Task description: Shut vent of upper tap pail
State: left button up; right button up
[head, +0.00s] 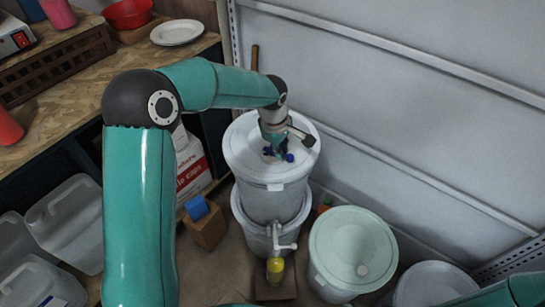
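The upper pail (268,200) is white with a round white lid (244,158), and it stands stacked on a lower white pail (254,233). A white tap (281,240) sticks out at the front of the stack, low down. My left gripper (279,155) points down at the middle of the upper pail's lid, with small dark-blue parts at its tip. The vent is hidden or too small to make out beneath the gripper, so I cannot tell its state or whether the gripper touches it. My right gripper is not in view.
A yellow bottle (275,268) stands below the tap. A pale-green-lidded pail (352,243) stands to the right, with another white lid (433,284) beyond. A wall (400,110) rises close behind. A wooden bench (70,100) and clear jugs (65,222) are at left.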

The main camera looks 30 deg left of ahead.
aim_at(280, 160)
pick_arm(q)
jog(key=o, duration=0.5)
jog(key=shift+w+f, duration=0.1)
jog(key=shift+f, duration=0.05)
jog(key=shift+o, duration=0.2)
jog(key=shift+w, duration=0.15)
jog(key=o, duration=0.4)
jog(key=shift+r, duration=0.2)
jog(key=shift+s+r+p, duration=0.15)
jog(key=shift+r+p, duration=0.45)
jog(key=shift+r, duration=0.5)
jog(key=shift+s+r+p, duration=0.15)
jog(key=shift+r+p, duration=0.4)
jog(key=shift+r, duration=0.5)
